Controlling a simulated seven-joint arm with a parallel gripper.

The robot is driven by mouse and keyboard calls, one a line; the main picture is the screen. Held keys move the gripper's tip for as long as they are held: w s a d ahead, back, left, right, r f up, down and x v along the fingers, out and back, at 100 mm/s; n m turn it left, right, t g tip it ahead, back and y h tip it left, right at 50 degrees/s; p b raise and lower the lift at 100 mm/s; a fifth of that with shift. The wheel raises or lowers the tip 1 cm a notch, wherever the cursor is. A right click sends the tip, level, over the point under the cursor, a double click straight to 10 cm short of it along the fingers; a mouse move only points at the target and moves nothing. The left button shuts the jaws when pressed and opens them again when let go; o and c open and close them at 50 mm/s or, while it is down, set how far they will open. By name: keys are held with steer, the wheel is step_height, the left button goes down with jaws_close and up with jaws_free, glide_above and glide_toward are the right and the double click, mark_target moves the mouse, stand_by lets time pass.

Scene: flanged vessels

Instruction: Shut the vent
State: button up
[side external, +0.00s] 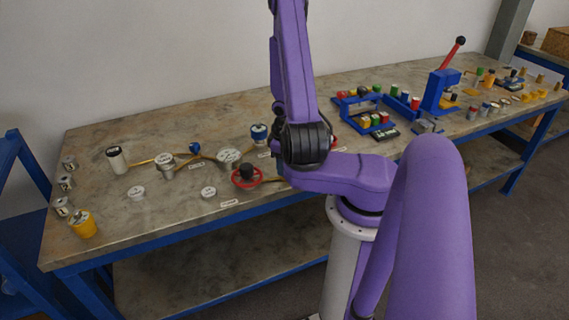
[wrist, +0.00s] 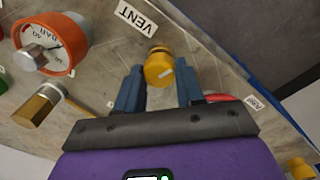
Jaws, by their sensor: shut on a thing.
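In the wrist view a yellow vent knob (wrist: 158,68) with a short white mark on top sits beside a white label reading VENT (wrist: 137,17). My gripper (wrist: 159,84) has its two blue fingers on either side of this knob and is shut on it. The fingers' contact with the knob's sides is only partly visible. In the side external view my purple arm stands in front of the middle of the bench, hiding the gripper and the vent knob.
An orange-rimmed gauge (wrist: 62,42) and a brass fitting (wrist: 38,103) stand left of the knob. Part of a red handle (wrist: 222,98) shows behind my right finger. On the bench, a red handwheel (side external: 247,178) is left of my arm; a blue press (side external: 440,90) is right.

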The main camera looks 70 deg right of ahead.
steer(key=shift+n, duration=1.6)
steer(key=o, duration=1)
steer(key=shift+o, duration=0.2)
